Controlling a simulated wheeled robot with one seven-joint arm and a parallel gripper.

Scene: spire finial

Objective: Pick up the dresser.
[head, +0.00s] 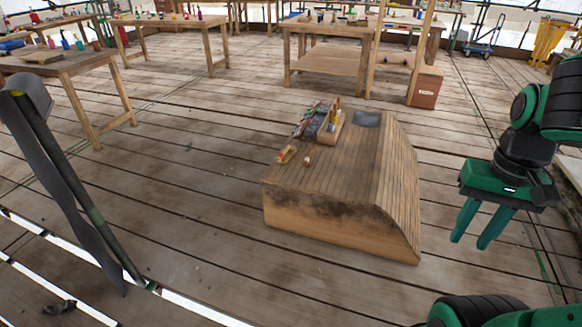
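A low wooden block-like piece (345,190) with a slatted, sloping right side stands on the plank floor in the middle of the head view. It carries small items on its top. I cannot tell whether this is the dresser or whether one of the small items on it is. My gripper (467,243) hangs at the right of the view, to the right of the wooden piece and apart from it. Its two green fingers point down with a gap between them and nothing in the gap.
On the wooden piece are a tray of tools (322,124), a dark flat plate (367,119), a small yellow-red item (287,154) and a small round item (307,161). Workbenches (330,62) stand behind. A brown box (425,88) stands at the back right.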

